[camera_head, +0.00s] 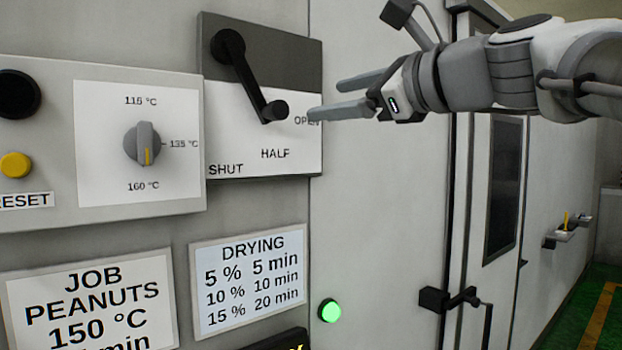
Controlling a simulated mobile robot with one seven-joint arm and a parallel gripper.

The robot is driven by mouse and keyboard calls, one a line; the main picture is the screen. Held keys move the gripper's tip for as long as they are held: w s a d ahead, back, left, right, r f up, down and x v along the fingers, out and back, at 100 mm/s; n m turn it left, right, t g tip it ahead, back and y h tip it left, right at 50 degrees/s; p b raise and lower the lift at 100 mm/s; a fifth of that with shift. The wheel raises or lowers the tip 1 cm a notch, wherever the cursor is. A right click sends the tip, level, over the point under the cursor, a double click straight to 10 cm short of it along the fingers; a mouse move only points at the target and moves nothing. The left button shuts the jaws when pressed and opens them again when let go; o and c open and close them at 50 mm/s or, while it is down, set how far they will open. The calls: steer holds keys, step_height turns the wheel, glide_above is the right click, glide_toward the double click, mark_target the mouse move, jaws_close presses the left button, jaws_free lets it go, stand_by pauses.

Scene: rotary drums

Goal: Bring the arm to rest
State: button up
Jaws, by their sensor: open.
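My gripper (339,98) is on the end of my arm, which reaches in from the right edge. Its two grey fingers point left and are spread apart with nothing between them. The fingertips are near the right edge of the lever plate (222,150), close to the word OPEN. In the picture the lower fingertip lies just right of the black lever's knob (274,110); I cannot tell the exact gap in depth. The lever slants down and right from its pivot, its knob between HALF and OPEN, closer to OPEN.
A temperature dial (146,144) has its yellow mark pointing down toward 160 °C. A yellow reset button (15,165), a job sign (90,300), a drying sign (250,280) and a lit green lamp (330,310) are around it. A black door handle (450,298) sticks out below my arm.

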steer(key=s+d+f+n+g+h, duration=0.2)
steer(key=s+f+n, duration=0.4)
steer(key=f, duration=0.8)
steer(key=s+d+f+n+g+h, duration=0.3)
steer(key=s+d+f+n+h, duration=0.1)
steer(key=f, duration=1.1)
steer(key=s+d+f+n+g+h, duration=0.3)
steer(key=s+f+n+h, duration=0.2)
steer(key=f, duration=0.9)
steer(key=s+n, duration=0.3)
steer(key=n, duration=0.2)
steer(key=shift+d+f, duration=0.25)
